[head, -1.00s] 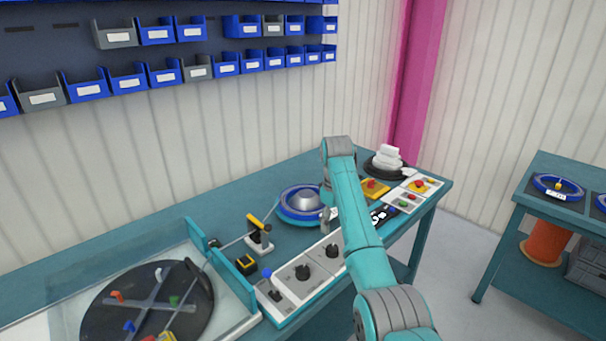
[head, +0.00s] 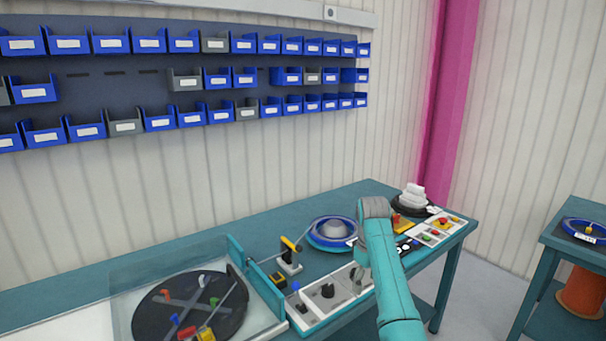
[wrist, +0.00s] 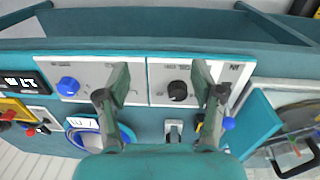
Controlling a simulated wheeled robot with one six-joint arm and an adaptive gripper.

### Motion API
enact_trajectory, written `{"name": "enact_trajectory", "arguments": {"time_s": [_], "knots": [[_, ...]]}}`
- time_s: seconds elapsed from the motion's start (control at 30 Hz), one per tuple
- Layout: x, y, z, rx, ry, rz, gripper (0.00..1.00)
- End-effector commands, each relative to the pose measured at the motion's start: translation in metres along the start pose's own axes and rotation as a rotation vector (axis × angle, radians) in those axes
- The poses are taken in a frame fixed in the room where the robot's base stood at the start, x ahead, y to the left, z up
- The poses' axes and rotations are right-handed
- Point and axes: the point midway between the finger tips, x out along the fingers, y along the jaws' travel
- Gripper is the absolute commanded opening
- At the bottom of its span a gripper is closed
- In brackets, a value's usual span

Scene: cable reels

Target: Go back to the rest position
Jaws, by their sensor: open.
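My gripper (wrist: 160,95) is open and empty in the wrist view, its two dark fingers spread over the control panel (wrist: 130,72) on the bench. A black knob (wrist: 178,90) on the panel shows between the fingers, and a blue knob (wrist: 69,86) lies to their left. In the head view my arm reaches over the right part of the teal bench (head: 262,232); the gripper's fingers are mostly hidden behind the arm there. I cannot tell how high the fingers are above the panel.
A black turntable (head: 192,303) under a clear cover stands at the left. A blue reel (head: 333,231) and a yellow-handled lever (head: 289,250) stand behind the panel. Rows of blue and grey bins (head: 86,130) hang on the wall. A second table (head: 560,250) is at the right.

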Motion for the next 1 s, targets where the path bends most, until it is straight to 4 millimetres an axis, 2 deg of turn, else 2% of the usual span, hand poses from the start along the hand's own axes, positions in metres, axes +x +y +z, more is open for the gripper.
{"name": "enact_trajectory", "arguments": {"time_s": [0.37,0.47,0.67,0.8,1.0], "knots": [[0.068,-0.01,0.01,0.035,0.052,0.038,0.67],[0.095,-0.015,0.016,0.051,0.074,0.053,0.67],[0.167,-0.035,0.039,0.093,0.143,0.098,0.67],[0.214,-0.053,0.061,0.127,0.199,0.132,0.67],[0.27,-0.085,0.099,0.176,0.28,0.175,0.67]]}}
